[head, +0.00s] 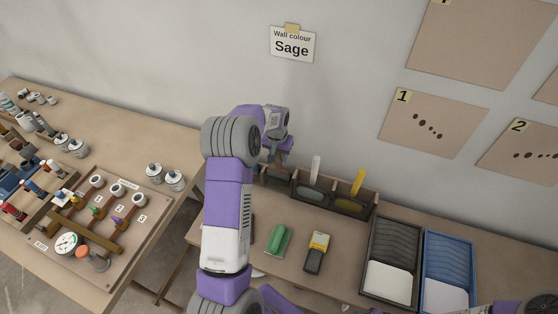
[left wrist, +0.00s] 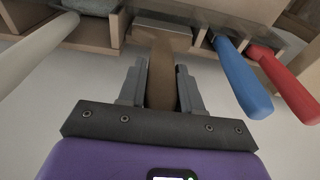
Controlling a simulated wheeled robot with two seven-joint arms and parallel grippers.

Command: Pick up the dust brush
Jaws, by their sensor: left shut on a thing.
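A brown wooden handle (left wrist: 161,82), which looks like the dust brush, stands between the fingers of my left gripper (left wrist: 161,85) in the left wrist view. The fingers are shut on it. In the head view my left gripper (head: 277,160) is at the left part of the wooden rack (head: 368,196) against the wall. My arm hides the held handle there.
Blue (left wrist: 242,80) and red (left wrist: 286,86) handles stand on one side of the held one, a white handle (left wrist: 35,48) on the other. A yellow handle (head: 358,183) stands farther right. A green tool (head: 278,240), a yellow-black device (head: 317,252) and black (head: 390,250) and blue (head: 447,262) trays are on the bench.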

